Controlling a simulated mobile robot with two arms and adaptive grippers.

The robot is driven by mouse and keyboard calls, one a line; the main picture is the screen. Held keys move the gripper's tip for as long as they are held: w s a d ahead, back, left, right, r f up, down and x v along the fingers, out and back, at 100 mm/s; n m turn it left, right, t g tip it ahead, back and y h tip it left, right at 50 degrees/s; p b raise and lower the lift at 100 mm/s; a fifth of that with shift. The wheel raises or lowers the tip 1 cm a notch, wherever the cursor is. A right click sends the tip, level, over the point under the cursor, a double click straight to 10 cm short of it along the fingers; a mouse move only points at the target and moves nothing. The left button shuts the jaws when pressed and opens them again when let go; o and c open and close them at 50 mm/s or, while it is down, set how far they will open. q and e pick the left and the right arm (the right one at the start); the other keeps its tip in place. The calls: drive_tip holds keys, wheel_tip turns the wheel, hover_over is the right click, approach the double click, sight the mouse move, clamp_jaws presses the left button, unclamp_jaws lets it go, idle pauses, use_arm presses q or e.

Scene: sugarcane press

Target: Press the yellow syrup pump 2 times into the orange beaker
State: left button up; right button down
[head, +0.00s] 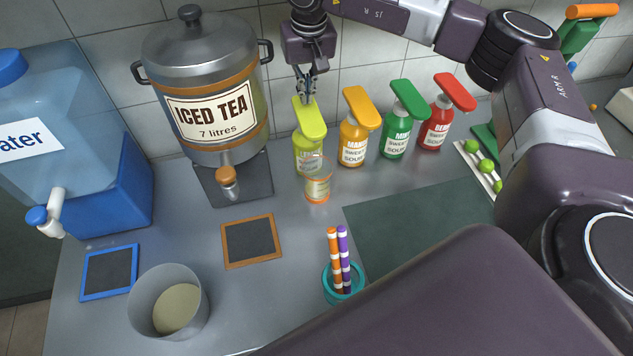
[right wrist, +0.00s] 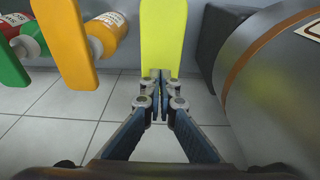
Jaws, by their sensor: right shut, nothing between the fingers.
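The yellow syrup pump (head: 310,122) is a lime-yellow lever head on a bottle (head: 306,160) that stands at the left end of the bottle row. Its head also shows in the right wrist view (right wrist: 163,35). The orange beaker (head: 318,187) is small and clear with orange markings, and stands just in front of the yellow bottle, under the front end of the pump head. My right gripper (head: 308,97) is shut and empty, pointing down at the back end of the pump head. Its closed fingertips (right wrist: 161,75) overlap the head's edge; I cannot tell whether they touch it. My left gripper is out of view.
Orange (head: 361,108), green (head: 409,100) and red (head: 454,92) pumps stand to the right. The iced tea urn (head: 204,60) stands close on the left. A cup with two markers (head: 343,285) is in front. The dark green mat (head: 415,235) is bare.

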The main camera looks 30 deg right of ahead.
sight(307, 108)
drive_tip(key=shift+f, duration=0.1)
idle(0.4)
drive_tip(key=shift+s+f+b, duration=0.1)
drive_tip(key=shift+f+b, duration=1.45)
drive_tip(key=shift+f, duration=0.75)
drive_tip(key=shift+r, duration=0.2)
drive_tip(key=shift+r+p, duration=1.55)
drive_tip(key=shift+r, duration=0.65)
drive_tip(key=shift+r, duration=0.1)
wheel_tip(307, 108, up, 6)
drive_tip(key=p, duration=0.4)
drive_tip(key=shift+f, duration=0.2)
